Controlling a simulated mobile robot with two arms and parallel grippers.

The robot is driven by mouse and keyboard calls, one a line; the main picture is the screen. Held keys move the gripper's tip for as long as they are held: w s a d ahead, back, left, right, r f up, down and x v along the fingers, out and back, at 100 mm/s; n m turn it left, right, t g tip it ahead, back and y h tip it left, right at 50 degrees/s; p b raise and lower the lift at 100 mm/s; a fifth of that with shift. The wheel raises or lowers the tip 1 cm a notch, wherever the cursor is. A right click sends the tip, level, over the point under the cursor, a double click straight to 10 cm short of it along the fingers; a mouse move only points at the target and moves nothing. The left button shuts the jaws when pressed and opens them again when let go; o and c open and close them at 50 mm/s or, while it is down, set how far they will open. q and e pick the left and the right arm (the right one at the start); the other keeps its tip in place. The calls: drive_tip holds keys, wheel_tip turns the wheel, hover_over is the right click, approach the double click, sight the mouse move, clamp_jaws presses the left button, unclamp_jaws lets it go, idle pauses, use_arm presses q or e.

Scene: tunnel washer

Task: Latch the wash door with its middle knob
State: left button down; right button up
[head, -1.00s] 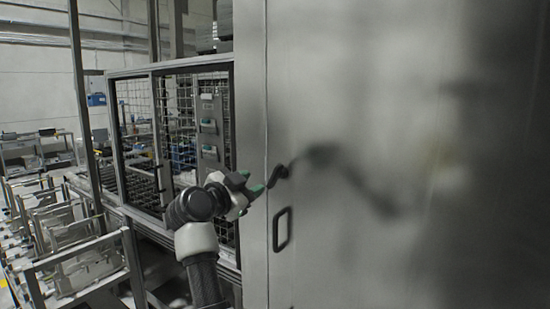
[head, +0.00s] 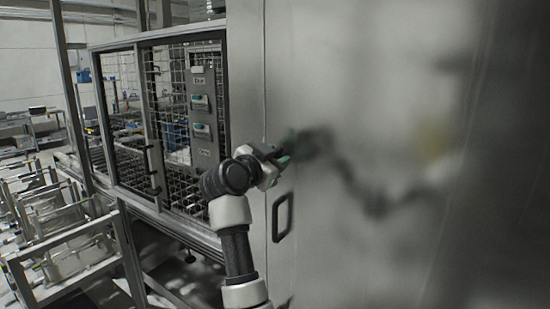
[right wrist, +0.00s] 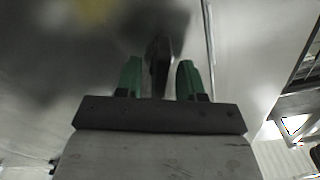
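The wash door (head: 375,250) is a large grey metal panel filling the right of the head view, with blurred reflections. Its black middle knob (right wrist: 158,68) shows in the right wrist view between the two green fingers of my right gripper (right wrist: 160,82). Small gaps are visible on both sides of the knob, so the gripper is open around it. In the head view, my right gripper (head: 280,158) is close to the door's left edge, above a black pull handle (head: 283,217), and hides most of the knob. My left gripper is not in view.
A mesh-fronted cage (head: 122,125) with a control panel (head: 202,115) stands left of the door. Metal racks (head: 75,245) line the lower left. A narrow vertical seam (right wrist: 208,45) runs beside the knob in the right wrist view.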

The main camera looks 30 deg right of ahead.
drive_tip(key=shift+s+r, duration=0.1)
drive_tip(key=shift+s, duration=0.1)
clamp_jaws()
drive_tip(key=shift+a+m, duration=0.1)
drive_tip(key=shift+m, duration=0.3)
drive_tip(key=shift+m+b, duration=0.35)
drive_tip(key=shift+m, duration=0.95)
unclamp_jaws()
